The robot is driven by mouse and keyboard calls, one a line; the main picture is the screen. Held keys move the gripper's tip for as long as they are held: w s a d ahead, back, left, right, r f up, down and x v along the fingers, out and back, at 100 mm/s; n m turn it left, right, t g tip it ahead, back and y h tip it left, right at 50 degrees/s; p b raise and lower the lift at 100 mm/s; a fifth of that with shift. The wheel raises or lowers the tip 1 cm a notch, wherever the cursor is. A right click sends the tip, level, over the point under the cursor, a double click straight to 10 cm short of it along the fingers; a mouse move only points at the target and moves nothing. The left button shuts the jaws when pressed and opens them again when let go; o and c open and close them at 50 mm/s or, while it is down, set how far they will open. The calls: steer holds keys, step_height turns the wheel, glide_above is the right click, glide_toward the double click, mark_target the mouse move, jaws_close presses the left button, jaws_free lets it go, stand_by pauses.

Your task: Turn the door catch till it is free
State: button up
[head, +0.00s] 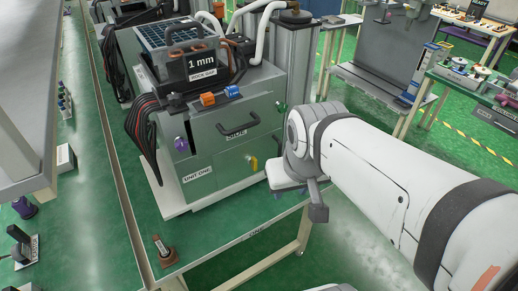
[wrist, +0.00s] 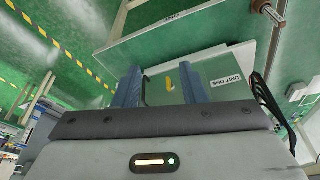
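The yellow catch (head: 253,164) is on the right part of the low front panel marked UNIT ONE (head: 197,175) of the grey-green cabinet. It stands roughly upright, and the panel looks shut. In the wrist view the yellow catch (wrist: 170,83) shows beyond and between the fingers, with the UNIT ONE label (wrist: 228,81) to its right. My gripper (wrist: 161,76) has its two blue fingers wide apart with nothing between them. It appears short of the catch and not touching it. In the head view my arm's end is just right of the catch, with the fingers mostly hidden.
Above the catch is a drawer with a dark handle (head: 240,125). A purple knob (head: 181,143) and a green knob (head: 281,107) sit on the cabinet. Black cables (head: 140,125) hang at its left. The bench top (head: 225,222) in front is mostly clear, with a small brown stand (head: 165,252).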

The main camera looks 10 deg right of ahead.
steer(key=shift+a, duration=0.15)
steer(key=w+d+f+n+t+h, duration=0.1)
steer(key=w+d+f+t, duration=0.15)
steer(key=w, duration=0.45)
steer(key=w+d+f+t, duration=0.1)
steer(key=w+f, duration=0.3)
steer(key=w, duration=0.2)
steer(key=w+f+n+t+y+b, duration=0.25)
steer(key=w+f+t, duration=0.25)
steer(key=w+f, duration=0.6)
steer(key=t+y, duration=0.4)
steer(key=t, duration=0.1)
glide_toward(256, 165)
steer(key=shift+w, duration=0.9)
steer(key=b+x, duration=0.1)
steer(key=b, duration=0.4)
steer(key=b+x, duration=0.1)
steer(key=b, duration=0.4)
steer(key=shift+w+a+n, duration=0.2)
steer(key=shift+a+n, duration=0.05)
steer(key=shift+a, duration=0.1)
